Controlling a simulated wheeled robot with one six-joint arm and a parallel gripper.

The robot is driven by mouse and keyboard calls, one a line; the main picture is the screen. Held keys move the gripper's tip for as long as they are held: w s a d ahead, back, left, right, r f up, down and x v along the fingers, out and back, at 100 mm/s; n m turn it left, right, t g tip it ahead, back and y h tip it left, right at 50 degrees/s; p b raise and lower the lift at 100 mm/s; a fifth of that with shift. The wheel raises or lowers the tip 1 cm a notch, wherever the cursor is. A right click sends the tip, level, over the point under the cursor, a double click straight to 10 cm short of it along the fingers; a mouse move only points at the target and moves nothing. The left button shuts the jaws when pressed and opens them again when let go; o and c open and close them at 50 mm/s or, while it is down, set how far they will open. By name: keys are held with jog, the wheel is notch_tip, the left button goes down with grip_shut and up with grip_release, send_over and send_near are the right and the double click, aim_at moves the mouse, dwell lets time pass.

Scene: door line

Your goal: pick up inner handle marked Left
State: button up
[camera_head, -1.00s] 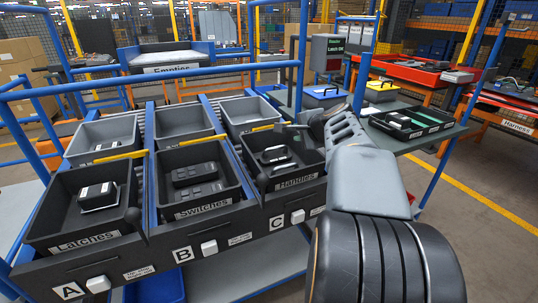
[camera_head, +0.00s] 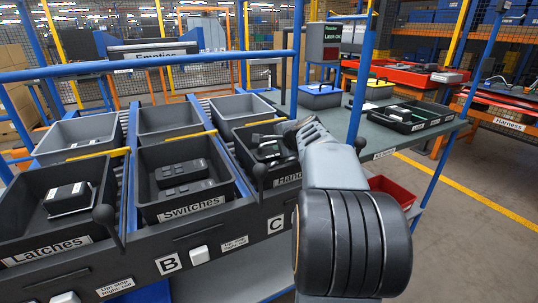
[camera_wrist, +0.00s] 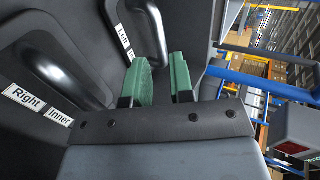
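In the wrist view, a dark handle (camera_wrist: 148,25) with a white label reading "Left" and a partly hidden second word lies at the top. A second dark handle (camera_wrist: 62,72), labelled "Right Inner", lies to its left. My gripper (camera_wrist: 163,80) has two green fingertips standing apart with a gap between them. The Left handle's lower end is close above the fingertips; I cannot tell whether they touch it. In the head view, my gripper (camera_head: 285,135) reaches the right side of the black Handles bin (camera_head: 283,183) and hides part of its contents.
The Switches bin (camera_head: 190,212) and Latches bin (camera_head: 45,255) stand to the left, with grey empty bins (camera_head: 245,108) behind. A yellow bar (camera_head: 262,122) crosses the Handles bin's back edge. A blue post (camera_head: 362,75) and a side table (camera_head: 395,135) stand right of my arm.

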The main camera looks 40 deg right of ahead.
aim_at(270, 143)
jog(key=shift+b+x, duration=0.65)
jog(key=shift+x, duration=3)
grip_shut()
